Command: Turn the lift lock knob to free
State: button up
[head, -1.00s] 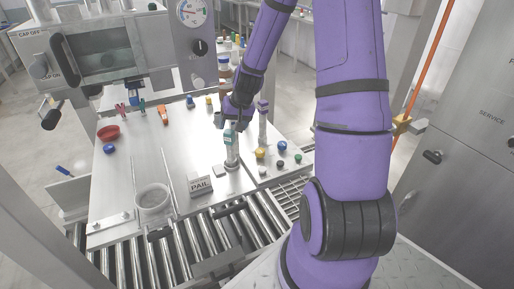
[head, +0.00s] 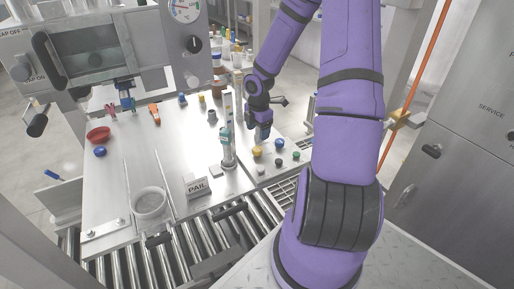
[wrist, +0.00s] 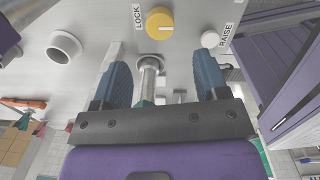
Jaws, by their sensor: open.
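The lift lock knob is the round yellow knob (head: 257,151) on the right part of the steel worktop. In the wrist view the yellow knob (wrist: 159,23) sits at the top centre, with a LOCK label (wrist: 137,17) beside it on the left. My gripper (head: 263,133) hangs just above and behind it in the head view. In the wrist view its two blue fingers (wrist: 162,65) are apart with nothing gripped between them. A gap appears between the fingertips and the knob. The knob's pointer and the free mark cannot be made out.
A clear post with a teal collar (head: 227,140) stands left of the knob. A RAISE label (wrist: 226,35) is nearby. A PAIL sign (head: 197,187) and roller conveyor (head: 200,240) lie in front.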

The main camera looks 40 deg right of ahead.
aim_at(257, 149)
notch_tip(257, 149, down, 9)
jog(key=shift+w+r, duration=0.15)
dwell(0.4)
jog(key=c, duration=0.9)
